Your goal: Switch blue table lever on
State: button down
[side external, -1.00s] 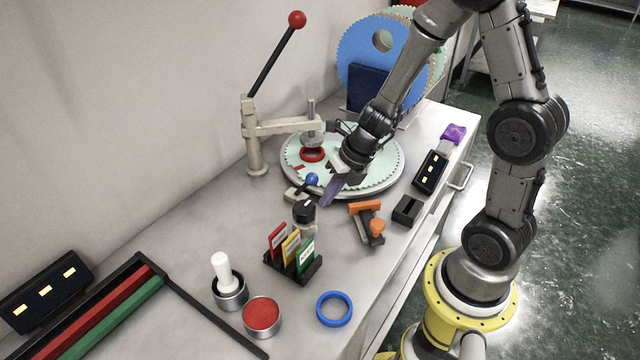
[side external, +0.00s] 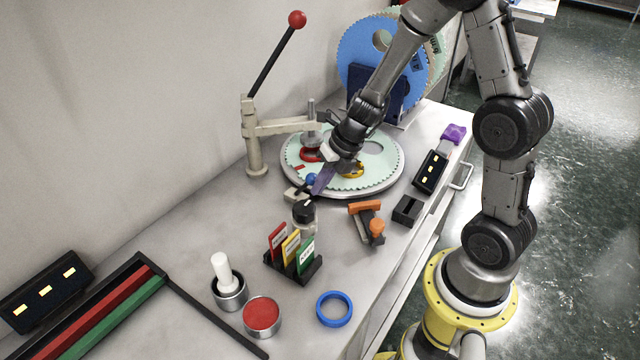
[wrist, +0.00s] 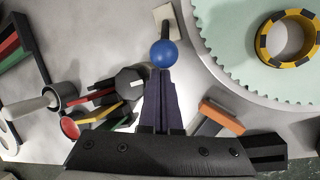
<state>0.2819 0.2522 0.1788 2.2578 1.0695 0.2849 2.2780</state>
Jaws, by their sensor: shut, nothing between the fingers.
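The blue table lever has a round blue knob (side external: 311,179) on a small pale base (side external: 294,195) at the front left edge of the round platter. My gripper (side external: 318,190) is shut and empty, its dark purplish fingers pointing down right beside the knob. In the wrist view the blue knob (wrist: 163,54) sits directly at the tips of the shut fingers (wrist: 161,76). I cannot tell whether they touch it.
A black-capped jar (side external: 304,213) stands close in front of the lever, with a card rack (side external: 293,268) beyond it. The toothed platter (side external: 388,178) carries a yellow ring (side external: 350,170) and a red ring (side external: 309,155). An orange clamp (side external: 365,208) lies to the right. A red-knobbed arm (side external: 272,60) rises behind.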

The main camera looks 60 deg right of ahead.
jog(key=shift+w+r, duration=0.4)
jog(key=shift+w, duration=0.05)
dwell(0.6)
jog(key=shift+w+r, duration=0.35)
jog(key=shift+w, duration=0.2)
jog(key=shift+w+r, duration=0.35)
jog(key=shift+w, duration=0.2)
jog(key=w, duration=0.9)
jog(key=shift+w, duration=0.4)
jog(key=shift+w+a+f, duration=0.1)
jog(key=shift+w, duration=0.05)
notch_tip(320, 180, up, 6)
jog(key=f, duration=0.1)
send_over(309, 178)
jog(key=s+d, duration=0.3)
jog(key=d, duration=0.3)
jog(key=shift+s+r, duration=0.2)
jog(key=shift+r, duration=0.05)
